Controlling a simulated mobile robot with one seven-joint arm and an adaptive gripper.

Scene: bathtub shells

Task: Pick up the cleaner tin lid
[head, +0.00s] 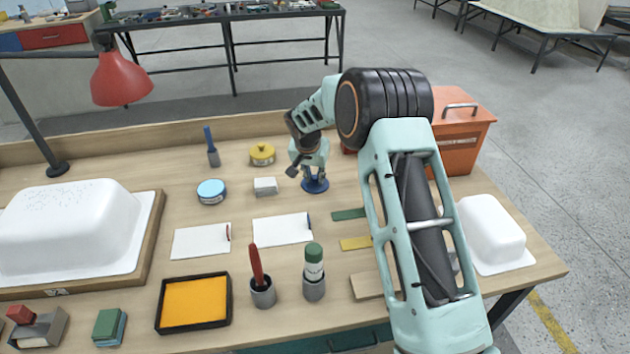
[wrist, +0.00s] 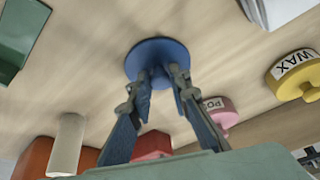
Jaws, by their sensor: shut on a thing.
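The dark blue round lid (head: 318,185) is under my gripper (head: 313,176), right of the white block in the head view. In the wrist view the same blue lid (wrist: 146,58) lies flat across the ends of my gripper's fingers (wrist: 162,80). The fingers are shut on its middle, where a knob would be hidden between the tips. I cannot tell whether the lid touches the table. A round tin with a light blue top (head: 211,190) stands left of the white block.
A yellow wax tin (head: 262,154), a white block (head: 265,186) and a brush (head: 212,150) stand nearby. A pink tin (wrist: 222,114) shows in the wrist view. An orange box (head: 458,140) and white shell (head: 492,230) are at the right.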

